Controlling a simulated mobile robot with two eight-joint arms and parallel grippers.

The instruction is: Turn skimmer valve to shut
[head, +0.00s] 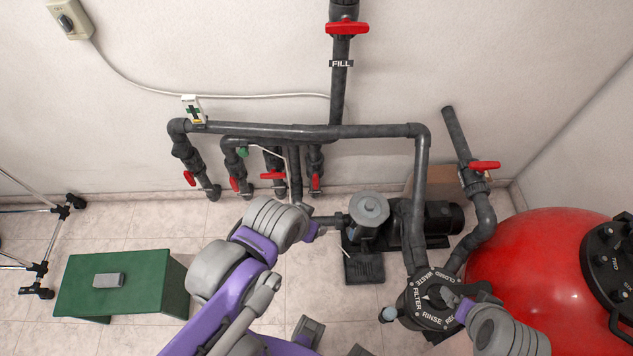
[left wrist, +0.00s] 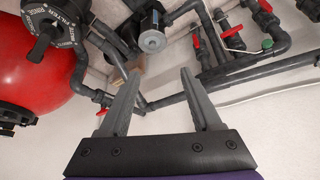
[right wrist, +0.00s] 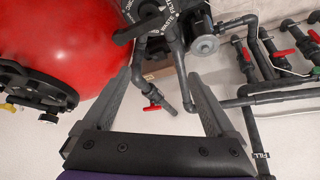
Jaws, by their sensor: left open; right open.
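Several red-handled valves sit on the lower pipes by the wall in the head view: a far-left valve (head: 189,178), a second valve (head: 235,184), a third valve (head: 273,175) and a right one (head: 316,181). Their tags are too small to read, so I cannot tell which is the skimmer valve. Red handles also show in the left wrist view (left wrist: 225,27) and the right wrist view (right wrist: 284,53). My left gripper (left wrist: 160,76) is open and empty, apart from the valves. My right gripper (right wrist: 157,76) is open and empty, over by the filter's selector.
A pump (head: 369,210) stands below and right of the valves. A round selector head (head: 428,312) and red tank (head: 530,262) are at right. A FILL valve (head: 347,27) is high on the wall. A green stool (head: 150,277) stands left. Floor before the left valves is clear.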

